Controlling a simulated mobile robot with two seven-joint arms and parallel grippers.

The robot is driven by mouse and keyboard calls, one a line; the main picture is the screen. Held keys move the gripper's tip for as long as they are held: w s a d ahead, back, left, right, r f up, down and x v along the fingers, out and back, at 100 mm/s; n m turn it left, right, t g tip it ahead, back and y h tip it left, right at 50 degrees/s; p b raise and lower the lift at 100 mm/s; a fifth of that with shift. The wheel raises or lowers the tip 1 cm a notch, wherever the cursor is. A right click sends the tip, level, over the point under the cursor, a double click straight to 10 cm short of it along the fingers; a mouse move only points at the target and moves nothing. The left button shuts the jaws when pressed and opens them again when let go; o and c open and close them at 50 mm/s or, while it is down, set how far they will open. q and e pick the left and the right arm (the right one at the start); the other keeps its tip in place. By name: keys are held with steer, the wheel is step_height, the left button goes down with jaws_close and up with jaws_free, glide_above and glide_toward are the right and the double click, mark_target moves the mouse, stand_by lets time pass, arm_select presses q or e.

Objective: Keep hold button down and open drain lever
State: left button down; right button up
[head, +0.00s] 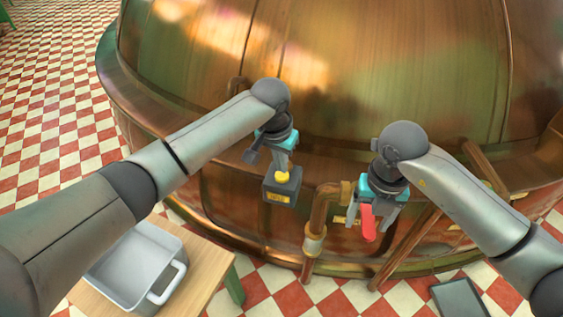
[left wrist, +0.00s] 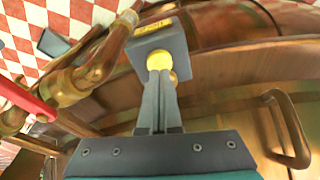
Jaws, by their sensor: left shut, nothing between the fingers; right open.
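The hold button (head: 281,174) is yellow and sits on a dark box with a yellow label (head: 283,190) at the kettle's side. My left gripper (head: 283,164) is shut and empty, its fingertips at the button from above. In the left wrist view the closed fingers (left wrist: 160,78) meet the yellow button (left wrist: 161,60) and appear to touch it; how far it is pressed I cannot tell. The red drain lever (head: 368,224) hangs down by the copper pipe. My right gripper (head: 371,213) is open, with its fingers on either side of the lever. The lever's upper end is hidden by the gripper.
The copper kettle (head: 360,60) fills the back. A bent copper pipe (head: 318,215) stands between the grippers. A grey basin (head: 137,262) rests on a wooden table (head: 203,285) at lower left. A dark flat panel (head: 460,300) lies at lower right on the checkered floor.

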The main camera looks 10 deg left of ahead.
arm_select(q)
steer(key=shift+f, duration=0.1)
steer(key=shift+f, duration=0.7)
arm_select(e)
jaws_close()
stand_by(0.3)
